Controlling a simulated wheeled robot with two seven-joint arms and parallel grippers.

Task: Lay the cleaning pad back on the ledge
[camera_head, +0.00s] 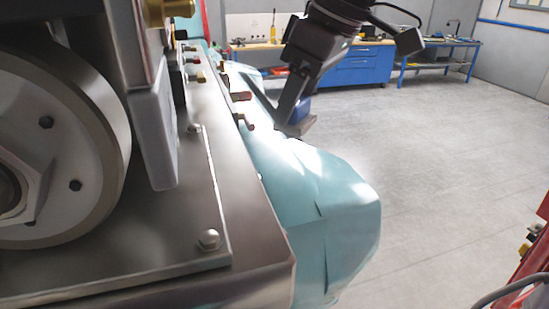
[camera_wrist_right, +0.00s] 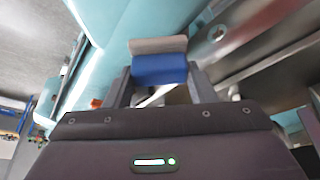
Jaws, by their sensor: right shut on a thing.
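My right gripper (camera_head: 297,105) reaches in from the top of the head view and points down at the teal body. It is shut on the cleaning pad (camera_wrist_right: 160,69), a blue block with a grey face, which sits between both fingers in the right wrist view. In the head view only a bit of the blue pad (camera_head: 301,108) shows behind the fingers, close above the teal surface; I cannot tell if it touches. A long metal ledge (camera_head: 237,185) runs beside the teal body, left of the gripper. My left gripper is not in view.
A large wheel (camera_head: 60,150) and a bolted plate (camera_head: 208,200) fill the left. Small brass and red fittings (camera_head: 241,96) stick out along the metal edge near the gripper. The teal body (camera_head: 320,200) bulges to the right. Open floor (camera_head: 440,160) lies beyond, with blue workbenches (camera_head: 355,70) behind.

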